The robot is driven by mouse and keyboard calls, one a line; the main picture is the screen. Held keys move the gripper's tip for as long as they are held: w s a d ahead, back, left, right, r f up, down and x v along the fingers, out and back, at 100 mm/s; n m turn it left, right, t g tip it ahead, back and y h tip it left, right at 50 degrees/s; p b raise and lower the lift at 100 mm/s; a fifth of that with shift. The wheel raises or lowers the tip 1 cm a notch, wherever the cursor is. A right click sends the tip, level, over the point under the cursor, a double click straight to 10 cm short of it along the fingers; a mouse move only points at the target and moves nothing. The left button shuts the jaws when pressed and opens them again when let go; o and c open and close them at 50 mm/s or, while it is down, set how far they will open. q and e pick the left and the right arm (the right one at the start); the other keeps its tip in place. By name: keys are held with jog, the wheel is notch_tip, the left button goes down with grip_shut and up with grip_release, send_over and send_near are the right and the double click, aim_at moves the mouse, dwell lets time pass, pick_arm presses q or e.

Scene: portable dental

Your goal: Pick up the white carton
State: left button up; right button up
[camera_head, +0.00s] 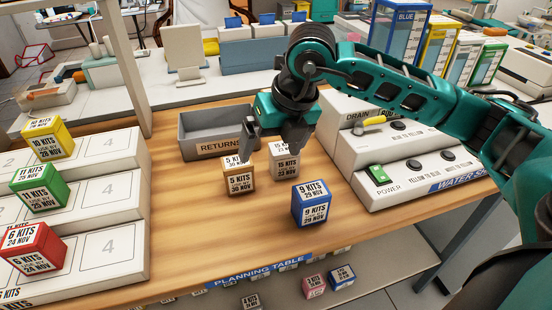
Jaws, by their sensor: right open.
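The white carton (284,162), marked "15 KITS", stands upright on the wooden table, between a tan carton and a blue carton and a little behind them. My right gripper (272,138) comes in from the right, pointing down with its fingers apart. One finger is above and left of the white carton, near the top of the tan carton. The other finger covers part of the white carton's top. I cannot tell whether either finger touches a carton. My left gripper is not in view.
The tan carton (239,179) and the blue carton (311,204) stand close by. A grey returns bin (195,122) is behind left. A white water unit (400,170) is at right. A white stepped rack (115,200) holds several cartons at left. The table's front middle is clear.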

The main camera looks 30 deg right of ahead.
aim_at(285, 147)
jog(key=w+d+r+m+t+h, duration=0.1)
jog(key=w+d+r+h, duration=0.15)
jog(key=d, duration=0.35)
jog(key=shift+h, duration=0.25)
jog(key=x, duration=0.4)
jog(key=b+x, duration=0.1)
jog(key=x, duration=0.1)
jog(key=shift+s+f, duration=0.2)
jog(key=shift+f, duration=0.2)
jog(key=shift+x, duration=3.1)
jog(key=shift+a, duration=0.15)
jog(key=c, duration=1.1)
